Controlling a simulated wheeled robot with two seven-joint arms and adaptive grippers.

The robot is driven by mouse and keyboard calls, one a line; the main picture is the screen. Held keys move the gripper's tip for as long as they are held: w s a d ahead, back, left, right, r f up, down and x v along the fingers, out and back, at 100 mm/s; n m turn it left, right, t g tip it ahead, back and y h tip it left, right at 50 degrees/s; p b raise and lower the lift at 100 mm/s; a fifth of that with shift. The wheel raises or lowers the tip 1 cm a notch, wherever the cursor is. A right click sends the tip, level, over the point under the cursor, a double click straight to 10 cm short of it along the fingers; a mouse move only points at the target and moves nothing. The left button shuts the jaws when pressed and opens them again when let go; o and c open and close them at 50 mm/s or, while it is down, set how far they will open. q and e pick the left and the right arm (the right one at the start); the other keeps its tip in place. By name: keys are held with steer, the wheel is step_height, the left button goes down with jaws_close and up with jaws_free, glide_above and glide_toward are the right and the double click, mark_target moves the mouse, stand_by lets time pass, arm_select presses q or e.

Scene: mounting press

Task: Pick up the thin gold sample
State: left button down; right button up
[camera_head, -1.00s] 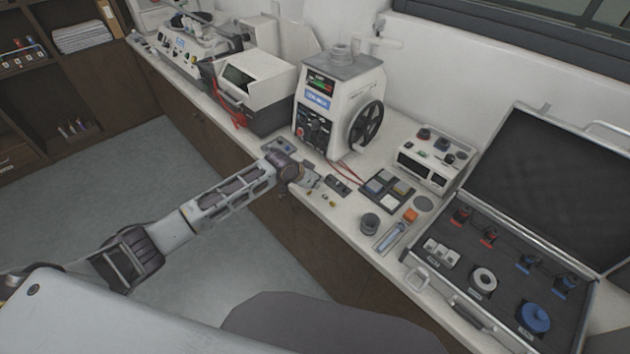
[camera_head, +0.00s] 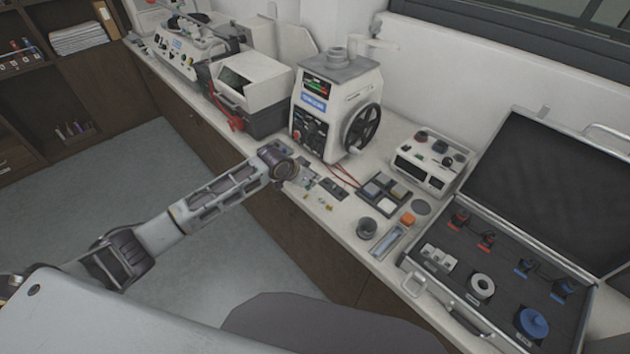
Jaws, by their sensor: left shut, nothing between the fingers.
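Several tiny gold-coloured samples lie on the white bench top near its front edge, just below my left gripper in the picture: one on the left (camera_head: 306,196) and others to its right (camera_head: 326,202). They are too small to tell which is the thin one. My left gripper (camera_head: 305,179) is shut and empty, beside and slightly behind the samples. I cannot tell its exact height over the bench. My right gripper is not in view.
Behind the samples stands a white press with a black handwheel (camera_head: 361,128). An open case (camera_head: 452,309) fills the far right.

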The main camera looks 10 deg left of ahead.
mark_target(308, 194)
arm_select(q)
steer(key=v, duration=0.3)
steer(key=shift+s+a+r, duration=0.15)
steer(key=shift+s+r, duration=0.05)
steer(key=v, duration=0.2)
steer(key=shift+s+a+r, duration=0.1)
steer(key=shift+s+r, duration=0.1)
steer(key=shift+r, duration=0.1)
steer(key=c, duration=2.2)
jaws_free()
